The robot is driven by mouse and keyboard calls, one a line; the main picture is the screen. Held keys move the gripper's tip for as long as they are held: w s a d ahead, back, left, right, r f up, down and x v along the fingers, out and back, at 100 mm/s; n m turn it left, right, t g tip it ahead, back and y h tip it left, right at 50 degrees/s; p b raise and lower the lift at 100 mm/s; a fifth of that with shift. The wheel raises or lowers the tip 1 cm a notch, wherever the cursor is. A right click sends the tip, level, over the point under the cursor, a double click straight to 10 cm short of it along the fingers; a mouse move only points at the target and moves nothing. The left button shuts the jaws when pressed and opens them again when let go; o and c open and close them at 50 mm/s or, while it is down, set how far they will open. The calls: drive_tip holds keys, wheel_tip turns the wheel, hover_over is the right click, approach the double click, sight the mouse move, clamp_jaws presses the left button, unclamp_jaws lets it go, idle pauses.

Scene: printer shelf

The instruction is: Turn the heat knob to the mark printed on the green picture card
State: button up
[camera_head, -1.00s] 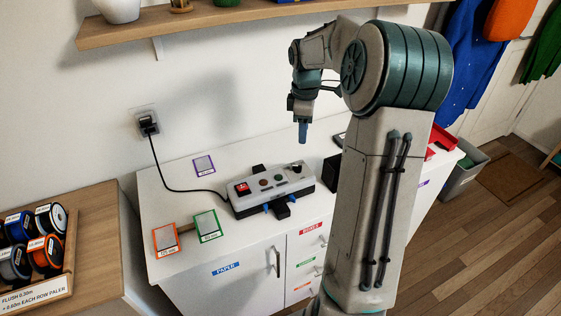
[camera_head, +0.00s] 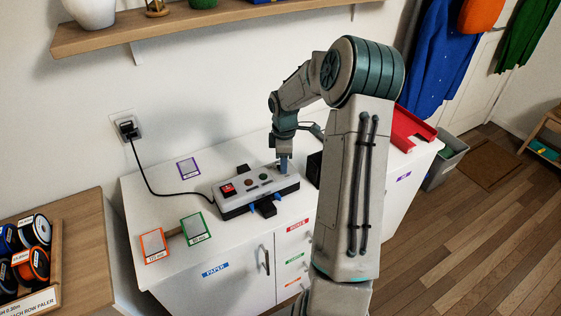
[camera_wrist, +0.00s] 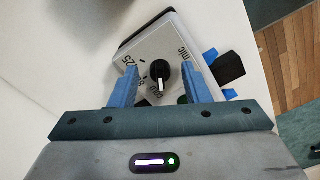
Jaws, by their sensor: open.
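The control box (camera_head: 240,197) lies on the white cabinet top, with a red switch (camera_head: 228,188) at its left end. The black heat knob (camera_wrist: 159,72) shows in the wrist view, with a white pointer line toward the bottom of that picture; printed marks surround it, one reading "125". My gripper (camera_wrist: 160,88) is open, its blue fingers on either side of the knob with gaps; I cannot tell whether they touch it. In the head view my gripper (camera_head: 284,166) hides the knob. The green picture card (camera_head: 196,229) lies left of the box; its print is too small to read.
An orange card (camera_head: 154,246) and a purple card (camera_head: 189,167) lie on the cabinet top (camera_head: 150,205). A black cable (camera_head: 150,176) runs from the box to the wall socket. A dark block stands right of the box, and a red tray (camera_head: 411,129) farther right.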

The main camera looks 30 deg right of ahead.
drive_tip(key=shift+f, duration=0.3)
clamp_jaws()
drive_tip(key=shift+a, duration=0.3)
drive_tip(key=shift+d+f+m, duration=0.1)
drive_tip(key=shift+d+m, duration=0.05)
drive_tip(key=shift+m, duration=0.15)
drive_tip(key=m+b, duration=0.1)
drive_tip(key=m, duration=0.2)
drive_tip(key=shift+s+d+f+b, duration=0.1)
drive_tip(key=shift+s+b, duration=0.05)
drive_tip(key=shift+b, duration=0.25)
drive_tip(key=m+b, duration=0.1)
drive_tip(key=m, duration=0.4)
drive_tip(key=shift+s+b, duration=0.15)
drive_tip(key=shift+b, duration=0.2)
drive_tip(key=shift+m+b, duration=0.4)
drive_tip(key=shift+m, duration=1)
